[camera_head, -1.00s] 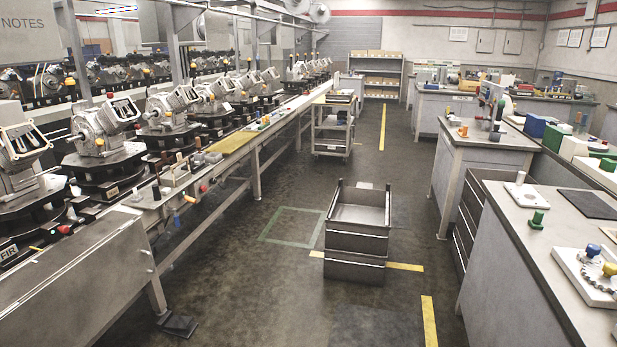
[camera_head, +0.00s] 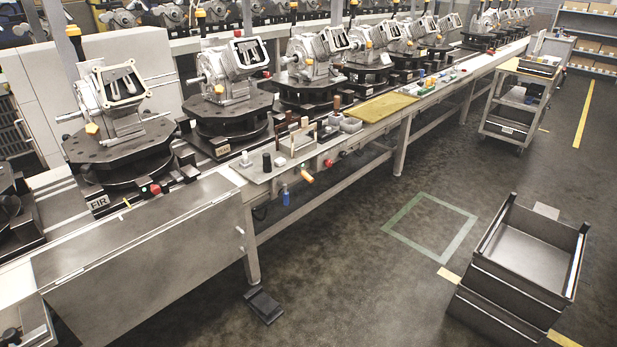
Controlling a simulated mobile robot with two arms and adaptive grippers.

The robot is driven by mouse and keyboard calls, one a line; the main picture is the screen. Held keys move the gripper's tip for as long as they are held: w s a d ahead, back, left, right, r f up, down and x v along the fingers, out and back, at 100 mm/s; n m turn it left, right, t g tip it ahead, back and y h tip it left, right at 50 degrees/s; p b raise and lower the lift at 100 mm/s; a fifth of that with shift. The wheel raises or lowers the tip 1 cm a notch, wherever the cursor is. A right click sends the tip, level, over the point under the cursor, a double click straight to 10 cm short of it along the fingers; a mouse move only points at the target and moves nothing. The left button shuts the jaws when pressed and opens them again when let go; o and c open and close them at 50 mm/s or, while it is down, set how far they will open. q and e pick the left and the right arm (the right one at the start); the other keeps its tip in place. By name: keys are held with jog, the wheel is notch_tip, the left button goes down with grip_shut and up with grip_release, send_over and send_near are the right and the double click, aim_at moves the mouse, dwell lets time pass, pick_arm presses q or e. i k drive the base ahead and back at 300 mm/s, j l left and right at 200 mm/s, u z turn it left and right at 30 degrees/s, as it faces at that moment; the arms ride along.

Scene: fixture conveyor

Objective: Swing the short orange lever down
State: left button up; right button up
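A short orange handle (camera_head: 306,177) sticks out from the front edge of the conveyor bench, left of the picture's middle. It looks like the short orange lever, but it is too small to tell its exact angle. A blue handle (camera_head: 285,196) hangs just left of it and lower. A red button (camera_head: 329,163) sits to its right on the same front rail. Neither of my grippers is in view.
Metal housings (camera_head: 112,100) stand on dark round fixtures along the conveyor. A grey cover panel (camera_head: 150,260) fronts its near end. A black pedal (camera_head: 263,306) lies on the floor. Stacked grey bins (camera_head: 525,262) stand at right, a cart (camera_head: 515,110) behind. The floor between is clear.

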aim_at(303, 174)
jog(key=i+l+u, duration=0.25)
jog(key=i+l, duration=0.3)
jog(key=i, duration=0.3)
jog(key=i+l+u, duration=0.3)
jog(key=i+l, duration=0.4)
jog(key=i, duration=0.1)
